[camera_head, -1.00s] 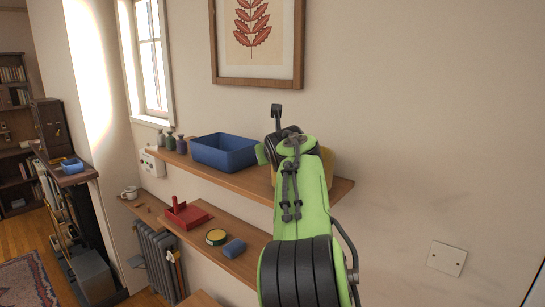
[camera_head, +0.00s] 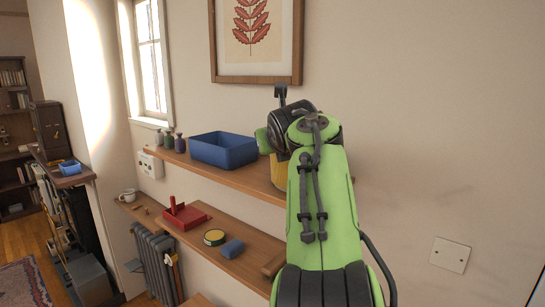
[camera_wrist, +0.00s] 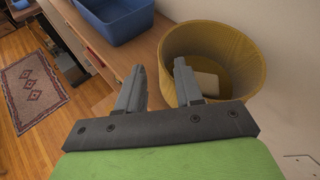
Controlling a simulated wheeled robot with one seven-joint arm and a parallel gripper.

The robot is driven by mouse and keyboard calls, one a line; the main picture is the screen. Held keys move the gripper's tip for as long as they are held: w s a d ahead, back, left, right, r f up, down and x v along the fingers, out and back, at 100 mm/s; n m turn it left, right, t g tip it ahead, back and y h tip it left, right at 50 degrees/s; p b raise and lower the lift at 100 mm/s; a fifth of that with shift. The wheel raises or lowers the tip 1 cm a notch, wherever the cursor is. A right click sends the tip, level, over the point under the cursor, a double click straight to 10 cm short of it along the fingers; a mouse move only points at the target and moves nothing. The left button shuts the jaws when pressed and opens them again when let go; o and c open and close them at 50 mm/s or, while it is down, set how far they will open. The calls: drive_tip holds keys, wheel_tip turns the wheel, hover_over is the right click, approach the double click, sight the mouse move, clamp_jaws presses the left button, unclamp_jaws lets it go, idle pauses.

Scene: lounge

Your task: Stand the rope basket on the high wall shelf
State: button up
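The yellow rope basket (camera_wrist: 225,45) is at the right end of the high wall shelf (camera_head: 245,180) and looks upright on it. In the head view only a strip of the basket (camera_head: 279,172) shows, as my arm covers the rest. In the wrist view my gripper (camera_wrist: 159,65) has its two fingers apart. The right finger overlaps the basket's near-left rim and the left finger is outside it. I see nothing clamped between them, and contact with the wall cannot be told. Something pale shows inside the basket.
A blue bin (camera_head: 224,150) stands left of the basket on the same shelf, with several small bottles (camera_head: 169,141) beyond it. The lower shelf (camera_head: 205,240) holds a red tray (camera_head: 184,215), a round tin (camera_head: 214,237) and a blue block (camera_head: 232,249). A framed picture (camera_head: 254,40) hangs above.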

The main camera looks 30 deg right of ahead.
drive_tip(key=b+v, duration=0.1)
drive_tip(key=v, duration=0.3)
drive_tip(key=shift+s, duration=0.1)
drive_tip(key=s+a+f+m+g+y, duration=0.2)
drive_tip(key=s+a+f+m, duration=0.4)
drive_tip(key=s+f+m, duration=0.3)
drive_tip(key=s+a+f+m+g+y, duration=0.1)
drive_tip(key=s+a+f+m+g, duration=0.1)
drive_tip(key=s+a+f+m, duration=0.4)
drive_tip(key=s+a+f+m+g+y, duration=0.2)
drive_tip(key=s+a+f+m, duration=0.5)
drive_tip(key=s+f+m, duration=0.5)
wheel_tip(320, 180, down, 4)
drive_tip(key=m, duration=0.6)
drive_tip(key=shift+s+g+y, duration=0.3)
drive_tip(key=shift+g, duration=0.1)
